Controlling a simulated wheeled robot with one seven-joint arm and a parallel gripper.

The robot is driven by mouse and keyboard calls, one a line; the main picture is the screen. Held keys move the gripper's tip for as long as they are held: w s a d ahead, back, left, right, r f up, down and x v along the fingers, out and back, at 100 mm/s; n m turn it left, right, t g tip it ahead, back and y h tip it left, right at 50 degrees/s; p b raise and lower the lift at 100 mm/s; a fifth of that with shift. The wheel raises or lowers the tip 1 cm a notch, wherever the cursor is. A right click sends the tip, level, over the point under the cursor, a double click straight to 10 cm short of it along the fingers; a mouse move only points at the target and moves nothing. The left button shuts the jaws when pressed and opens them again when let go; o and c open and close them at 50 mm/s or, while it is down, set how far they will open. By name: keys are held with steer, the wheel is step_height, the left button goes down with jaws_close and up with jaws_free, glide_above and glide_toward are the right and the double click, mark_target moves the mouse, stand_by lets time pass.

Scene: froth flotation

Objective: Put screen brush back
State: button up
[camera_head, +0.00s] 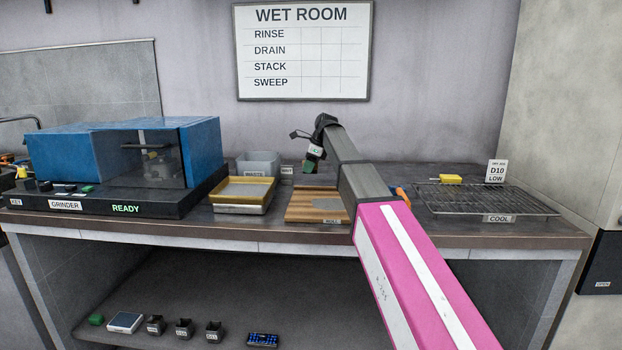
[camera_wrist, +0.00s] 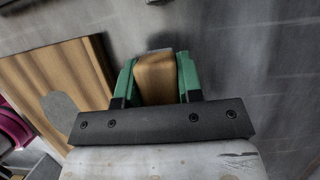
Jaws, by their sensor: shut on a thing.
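My gripper (camera_wrist: 156,80) has green fingers closed on both sides of a wooden block (camera_wrist: 155,82), which looks like the screen brush. The block's far end shows a grey edge; its bristles cannot be made out. In the head view my gripper (camera_head: 312,160) is over the back of the bench, above and behind a wooden board (camera_head: 303,208). The held block is too small to make out there. In the wrist view the board (camera_wrist: 85,65) is to the left of the block, apart from it, and dark bench top lies around the block.
A gold-rimmed sieve tray (camera_head: 244,190) and a grey bin (camera_head: 258,164) stand left of the board. The blue grinder (camera_head: 130,150) is further left. A wire rack (camera_head: 485,200) with a yellow item (camera_head: 450,179) is at right. My arm hides part of the bench.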

mark_target(311, 184)
steer(key=shift+w+d+f, duration=0.35)
steer(key=shift+f, duration=2)
steer(key=shift+f, duration=0.15)
steer(key=o, duration=0.9)
steer(key=v, duration=1.2)
